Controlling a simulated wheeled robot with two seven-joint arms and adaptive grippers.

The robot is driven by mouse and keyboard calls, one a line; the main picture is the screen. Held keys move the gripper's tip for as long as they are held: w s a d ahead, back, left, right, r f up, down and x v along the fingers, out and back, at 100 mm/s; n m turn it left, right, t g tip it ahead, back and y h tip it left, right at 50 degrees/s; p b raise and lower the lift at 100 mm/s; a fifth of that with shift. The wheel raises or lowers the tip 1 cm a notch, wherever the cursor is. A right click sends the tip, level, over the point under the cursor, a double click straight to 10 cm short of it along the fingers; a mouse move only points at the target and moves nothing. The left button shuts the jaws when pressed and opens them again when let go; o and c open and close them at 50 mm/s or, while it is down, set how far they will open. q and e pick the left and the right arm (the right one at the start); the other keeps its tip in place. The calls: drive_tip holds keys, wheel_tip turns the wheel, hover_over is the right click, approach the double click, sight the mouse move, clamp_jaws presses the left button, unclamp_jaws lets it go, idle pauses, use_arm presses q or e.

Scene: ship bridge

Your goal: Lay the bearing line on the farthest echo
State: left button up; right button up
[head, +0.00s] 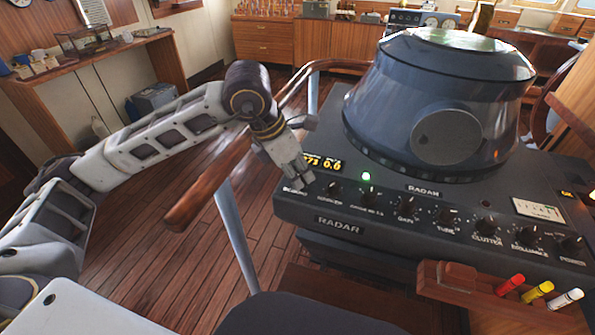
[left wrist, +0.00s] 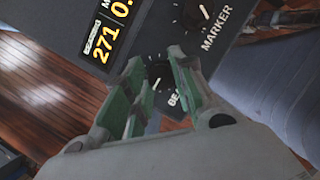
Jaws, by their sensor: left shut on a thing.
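The radar console (head: 345,225) carries a row of black knobs under a dark viewing hood (head: 400,110). My left gripper (head: 303,180) reaches down to the console's left end. In the left wrist view its fingers (left wrist: 160,85) are shut on the bearing knob (left wrist: 158,74), whose label is partly covered. The digital display (head: 322,163) sits just behind; in the left wrist view its bearing figure (left wrist: 105,45) reads 271. The marker knob (left wrist: 198,14) is beside the bearing knob. The radar screen, its echoes and the bearing line are hidden inside the hood. My right gripper is not in view.
A wooden handrail (head: 210,185) on metal posts runs left of the console, close under my left arm. A wooden rack (head: 450,280) with red, yellow and white markers is at the front right. A green lamp (head: 366,176) glows on the console.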

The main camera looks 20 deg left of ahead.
use_arm(q)
drive_tip(key=o, duration=1)
drive_tip(key=v, duration=1.2)
drive_tip(key=shift+a, duration=0.1)
